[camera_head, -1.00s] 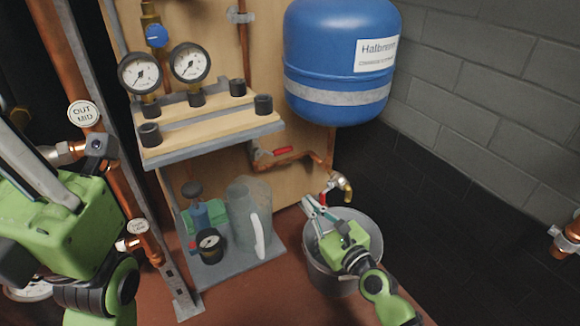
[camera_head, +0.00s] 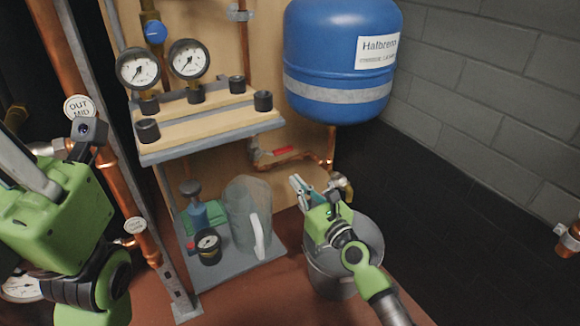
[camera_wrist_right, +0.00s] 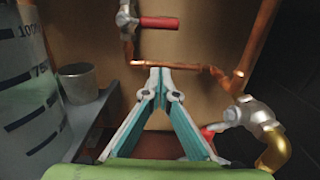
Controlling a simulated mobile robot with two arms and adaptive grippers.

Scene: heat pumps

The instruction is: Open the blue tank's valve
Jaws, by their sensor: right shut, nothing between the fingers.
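The blue tank (camera_head: 340,70) hangs at the upper right of the board in the head view. A copper pipe runs below it to a valve with a red handle (camera_head: 285,153). That red handle (camera_wrist_right: 158,22) lies level in the right wrist view. A lower tap (camera_wrist_right: 240,115) has a brass spout and a red lever partly hidden behind my right finger. My right gripper (camera_head: 297,183) is shut and empty, below the upper red handle and left of the tap, with its tips (camera_wrist_right: 160,72) together in the wrist view. My left gripper (camera_head: 22,160) is at the left edge, its tips unclear.
A grey bucket (camera_head: 368,240) stands under the tap, behind my right arm. A clear jug (camera_head: 243,215) and a small gauge (camera_head: 208,245) stand on the lower shelf (camera_head: 235,274). Two dial gauges (camera_head: 138,68) sit above the upper shelf (camera_head: 215,142).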

